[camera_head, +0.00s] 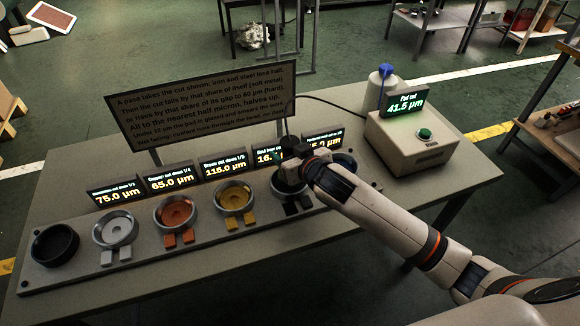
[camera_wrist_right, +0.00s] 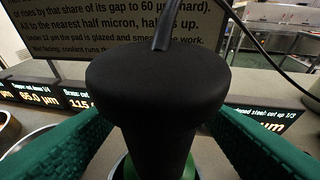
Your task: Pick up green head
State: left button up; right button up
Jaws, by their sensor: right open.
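In the right wrist view a black mushroom-shaped handle (camera_wrist_right: 155,95) stands upright, with a cable at its top. A little green of the head (camera_wrist_right: 188,168) shows at its foot, inside a metal ring; the rest is hidden by the handle. My right gripper (camera_wrist_right: 155,140) is open, with one teal finger on each side of the handle; I cannot tell whether they touch it. In the head view my right gripper (camera_head: 292,168) is over the right part of the row of rings and hides the head. My left gripper is not in view.
A rack (camera_head: 200,250) holds several ring cups with displays behind, including an empty black cup (camera_head: 55,243). A text board (camera_head: 205,105) stands behind. To the right are a beige box (camera_head: 410,145) with a green button and a blue-capped bottle (camera_head: 380,88).

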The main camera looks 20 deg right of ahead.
jog(key=shift+x, duration=0.95)
grip_shut()
dwell(0.6)
jog(key=shift+r, duration=0.2)
